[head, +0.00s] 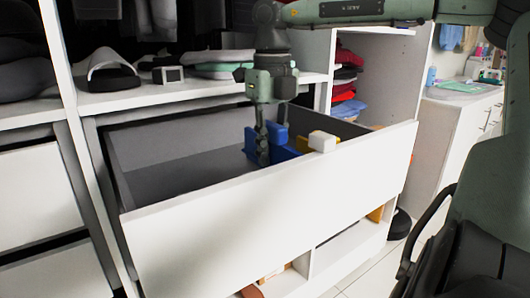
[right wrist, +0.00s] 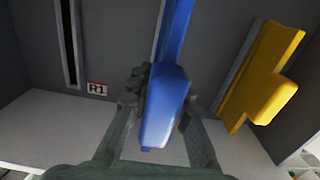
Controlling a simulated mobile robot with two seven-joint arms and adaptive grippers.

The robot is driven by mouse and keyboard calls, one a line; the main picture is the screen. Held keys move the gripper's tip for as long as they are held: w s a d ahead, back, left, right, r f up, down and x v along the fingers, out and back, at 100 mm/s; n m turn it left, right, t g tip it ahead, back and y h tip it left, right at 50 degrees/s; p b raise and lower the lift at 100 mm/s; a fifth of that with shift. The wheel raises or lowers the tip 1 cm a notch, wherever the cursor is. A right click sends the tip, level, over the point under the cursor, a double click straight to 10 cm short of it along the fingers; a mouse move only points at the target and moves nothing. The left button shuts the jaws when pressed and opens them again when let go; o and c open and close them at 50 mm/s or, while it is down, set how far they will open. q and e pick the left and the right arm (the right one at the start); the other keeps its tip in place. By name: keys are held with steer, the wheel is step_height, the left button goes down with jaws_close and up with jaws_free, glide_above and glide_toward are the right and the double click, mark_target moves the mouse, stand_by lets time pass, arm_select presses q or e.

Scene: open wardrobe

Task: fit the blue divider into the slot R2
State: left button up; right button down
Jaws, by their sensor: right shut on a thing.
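The blue divider (head: 284,153) is in the open drawer in the head view. My right gripper (head: 264,158) reaches down into the drawer from above and is shut on it. In the right wrist view the blue divider (right wrist: 166,100) stands between the two fingers of my right gripper (right wrist: 162,108), its long part running away toward the top edge. A dark slot (right wrist: 68,42) with the label R1 (right wrist: 96,88) is to its left. The slot R2 and its label cannot be made out; the divider and fingers cover that area. My left gripper is not in view.
A yellow divider (right wrist: 262,75) stands to the right of the blue one, close to my right finger. The white drawer front (head: 270,190) rises before the gripper. A shelf (head: 200,86) with folded clothes is behind. The drawer's left part is empty.

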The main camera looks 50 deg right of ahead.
mark_target(272, 124)
steer(key=shift+f+b, duration=0.75)
steer(key=shift+f, duration=0.6)
steer(key=shift+f+b, duration=1)
steer(key=shift+f, duration=0.35)
steer(key=c, duration=1.3)
jaws_free()
steer(key=shift+r, duration=0.1)
step_height(272, 124, up, 12)
